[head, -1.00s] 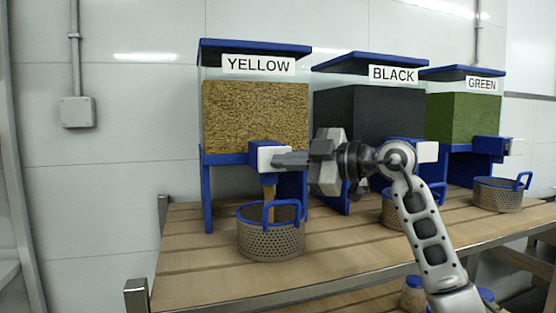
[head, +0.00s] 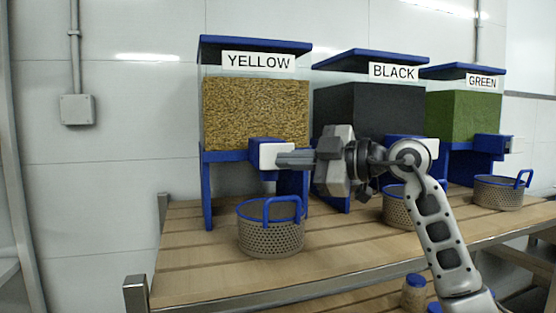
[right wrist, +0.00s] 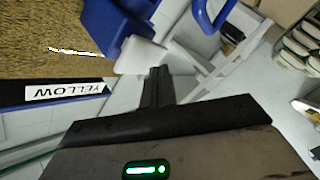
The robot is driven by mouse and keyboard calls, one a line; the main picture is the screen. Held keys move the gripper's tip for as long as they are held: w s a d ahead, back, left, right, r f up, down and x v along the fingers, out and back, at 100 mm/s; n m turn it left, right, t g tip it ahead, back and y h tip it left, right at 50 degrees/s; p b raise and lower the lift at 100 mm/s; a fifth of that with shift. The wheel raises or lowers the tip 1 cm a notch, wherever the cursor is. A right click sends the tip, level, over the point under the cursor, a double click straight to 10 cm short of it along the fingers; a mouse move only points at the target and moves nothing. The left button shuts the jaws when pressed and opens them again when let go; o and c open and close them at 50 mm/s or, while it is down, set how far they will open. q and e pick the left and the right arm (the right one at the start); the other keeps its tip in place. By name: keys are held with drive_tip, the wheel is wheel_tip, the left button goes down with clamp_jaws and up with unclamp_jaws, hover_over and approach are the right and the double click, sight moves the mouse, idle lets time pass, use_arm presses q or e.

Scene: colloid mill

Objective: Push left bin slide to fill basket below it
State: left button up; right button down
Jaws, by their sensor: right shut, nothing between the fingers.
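The left bin (head: 256,112), labelled YELLOW, holds yellow grain and stands on blue legs. Its white slide block (head: 271,156) sits at the front of the blue outlet; it also shows in the right wrist view (right wrist: 140,57). My right gripper (head: 282,160) is shut and empty, its fingertips at the right side of the white block; contact is not certain. The fingers also show in the right wrist view (right wrist: 158,74). The left basket (head: 270,238), perforated with a blue rim and handle, stands below the outlet. Its contents cannot be made out. My left gripper is out of view.
The BLACK bin (head: 350,112) and GREEN bin (head: 463,116) stand to the right. A middle basket (head: 395,210) is partly behind my right arm, and a right basket (head: 496,195) stands beyond. The wooden table (head: 195,270) is clear at the front left.

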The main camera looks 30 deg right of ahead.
drive_tip(key=shift+s, duration=0.1)
drive_tip(key=shift+s+a+b, duration=0.2)
drive_tip(key=shift+s+b, duration=0.1)
drive_tip(key=shift+s, duration=0.5)
drive_tip(key=shift+s+a+b, duration=0.25)
drive_tip(key=shift+s, duration=0.5)
drive_tip(key=shift+s+a+b, duration=0.2)
drive_tip(key=shift+s+b, duration=0.1)
drive_tip(key=shift+s, duration=0.5)
idle(0.9)
